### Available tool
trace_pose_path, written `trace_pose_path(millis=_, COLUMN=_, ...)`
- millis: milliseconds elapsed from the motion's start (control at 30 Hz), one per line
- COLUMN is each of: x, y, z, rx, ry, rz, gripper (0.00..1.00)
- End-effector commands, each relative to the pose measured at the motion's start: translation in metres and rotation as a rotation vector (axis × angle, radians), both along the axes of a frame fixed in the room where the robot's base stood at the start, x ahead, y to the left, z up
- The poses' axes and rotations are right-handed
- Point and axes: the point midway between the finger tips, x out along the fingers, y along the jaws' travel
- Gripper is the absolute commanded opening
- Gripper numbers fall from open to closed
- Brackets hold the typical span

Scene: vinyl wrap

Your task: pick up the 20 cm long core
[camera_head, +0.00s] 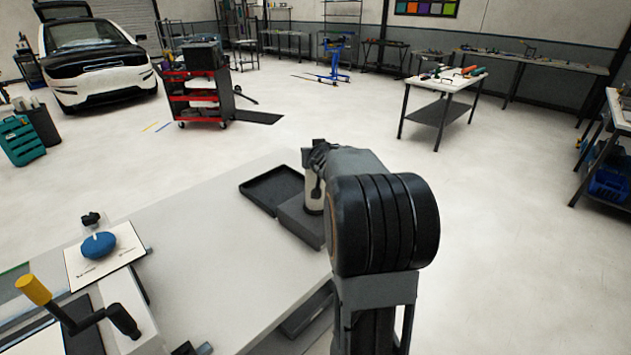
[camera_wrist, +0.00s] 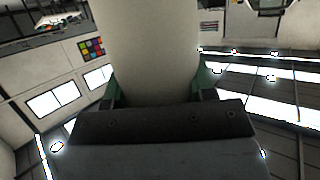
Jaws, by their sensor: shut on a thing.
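The core is a pale, cream-coloured cylinder (camera_wrist: 150,50) that fills the upper middle of the wrist view. In the head view a small part of it (camera_head: 314,192) shows beside my arm, upright above a dark grey block. My gripper (camera_wrist: 155,95) is shut on the core, with a green-edged finger on each side of it. In the head view my arm hides most of the gripper and part of the core. I cannot tell whether the core's lower end touches the block.
A black open tray (camera_head: 262,206) and the dark grey block (camera_head: 297,222) are at the far right of the white table (camera_head: 205,250). A blue round object (camera_head: 98,245) and a yellow-handled crank (camera_head: 34,290) are at the left. The table's middle is clear.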

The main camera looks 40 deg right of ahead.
Motion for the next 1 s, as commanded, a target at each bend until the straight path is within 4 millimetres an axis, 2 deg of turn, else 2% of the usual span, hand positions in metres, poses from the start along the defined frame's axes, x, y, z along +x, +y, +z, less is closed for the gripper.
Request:
trace_pose_path(millis=33, x=0.000, y=0.000, z=0.000, rx=0.000, ry=0.000, rz=0.000, gripper=0.29)
trace_pose_path(millis=200, x=0.000, y=0.000, z=0.000, rx=0.000, ry=0.000, rz=0.000, gripper=0.13)
trace_pose_path(millis=233, x=0.000, y=0.000, z=0.000, rx=0.000, ry=-0.001, rz=0.000, gripper=0.13)
trace_pose_path(millis=267, x=0.000, y=0.000, z=0.000, rx=0.000, ry=-0.001, rz=0.000, gripper=0.08)
trace_pose_path(millis=467, x=0.000, y=0.000, z=0.001, rx=0.000, ry=-0.001, rz=0.000, gripper=0.08)
trace_pose_path(millis=667, x=0.000, y=0.000, z=0.012, rx=-0.001, ry=-0.001, rz=0.000, gripper=0.07)
trace_pose_path(millis=1000, x=0.000, y=0.000, z=0.058, rx=0.000, ry=-0.001, rz=0.000, gripper=0.07)
